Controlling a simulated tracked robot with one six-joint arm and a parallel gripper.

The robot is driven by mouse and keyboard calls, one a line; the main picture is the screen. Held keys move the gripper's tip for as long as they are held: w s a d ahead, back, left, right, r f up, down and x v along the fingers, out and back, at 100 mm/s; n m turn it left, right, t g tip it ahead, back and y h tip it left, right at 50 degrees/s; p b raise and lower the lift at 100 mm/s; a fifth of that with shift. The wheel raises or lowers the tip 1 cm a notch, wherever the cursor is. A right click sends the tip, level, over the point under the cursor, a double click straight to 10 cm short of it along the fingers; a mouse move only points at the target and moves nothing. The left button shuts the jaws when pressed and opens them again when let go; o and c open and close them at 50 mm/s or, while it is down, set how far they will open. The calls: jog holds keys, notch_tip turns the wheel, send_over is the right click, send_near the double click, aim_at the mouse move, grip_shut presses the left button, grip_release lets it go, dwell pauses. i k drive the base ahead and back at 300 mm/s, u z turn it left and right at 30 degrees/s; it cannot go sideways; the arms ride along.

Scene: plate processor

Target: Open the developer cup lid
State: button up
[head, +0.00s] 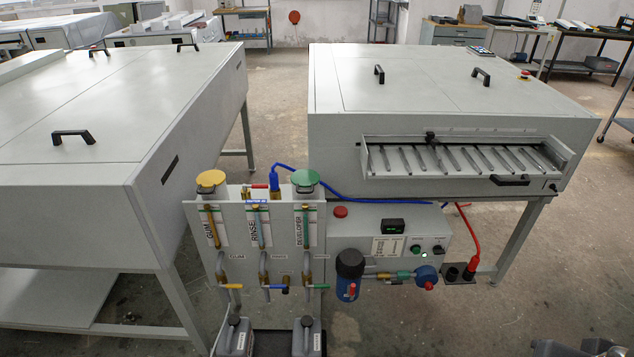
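The developer cup lid (305,177) is a round green disc near the middle of the head view. It lies roughly level on top of the developer cup (304,189), which shows only as a short grey rim under it. The cup sits at the top right of the white panel, above the upright DEVELOPER label (299,228). Nothing touches the green lid from above.
A yellow lid (211,177) tops the GUM column at left. A blue hose (340,192) rises close behind the green lid. Large grey machines stand at left (90,190) and right (335,160). A blue filter (349,275) is at lower right.

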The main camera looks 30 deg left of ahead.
aim_at(301, 177)
jog(key=z, duration=0.05)
jog(key=i, duration=1)
jog(key=u, duration=4.25)
